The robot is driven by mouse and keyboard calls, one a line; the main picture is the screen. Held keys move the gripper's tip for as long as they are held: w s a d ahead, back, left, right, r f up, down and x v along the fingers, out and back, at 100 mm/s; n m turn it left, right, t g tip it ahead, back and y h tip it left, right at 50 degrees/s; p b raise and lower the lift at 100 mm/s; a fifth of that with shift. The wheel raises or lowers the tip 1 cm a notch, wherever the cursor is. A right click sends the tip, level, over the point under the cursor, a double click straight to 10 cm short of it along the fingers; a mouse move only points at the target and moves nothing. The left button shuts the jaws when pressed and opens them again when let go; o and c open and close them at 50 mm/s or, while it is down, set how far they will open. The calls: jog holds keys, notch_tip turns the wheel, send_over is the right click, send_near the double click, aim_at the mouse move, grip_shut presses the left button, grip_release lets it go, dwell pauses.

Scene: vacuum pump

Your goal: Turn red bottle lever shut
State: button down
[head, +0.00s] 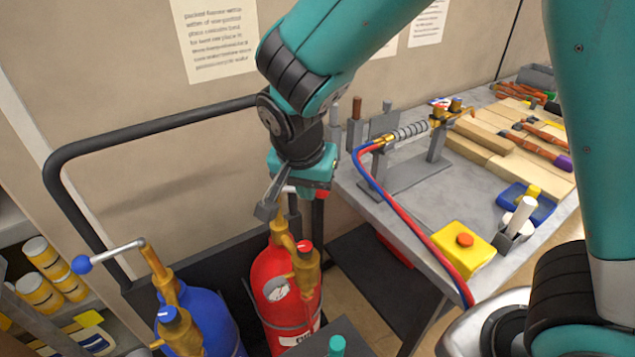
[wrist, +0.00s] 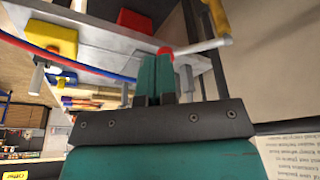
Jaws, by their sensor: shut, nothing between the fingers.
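The red bottle (head: 268,265) stands upright in the lower middle of the head view, with a brass valve (head: 305,265) on top. Its lever is mostly hidden behind my gripper there. In the wrist view the lever (wrist: 200,46) is a pale rod with a red ball (wrist: 165,52) at its end, joined to a brass stem (wrist: 218,15). My gripper (head: 266,210) is above the red bottle, pointing down. In the wrist view its teal fingers (wrist: 155,58) are shut together and empty, with the tips beside the red ball. I cannot tell whether they touch it.
A blue bottle (head: 212,315) stands to the left, its lever with a blue ball (head: 82,264) sticking out left. A black rail (head: 150,127) runs behind both bottles. A grey workbench (head: 400,215) with hoses and a yellow button box (head: 463,250) is at the right.

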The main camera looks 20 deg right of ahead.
jog(key=w+d+f+p, duration=0.3)
jog(key=w+f, duration=0.1)
jog(key=f, duration=0.1)
jog(key=shift+d+f, duration=0.15)
jog(key=shift+w, duration=0.15)
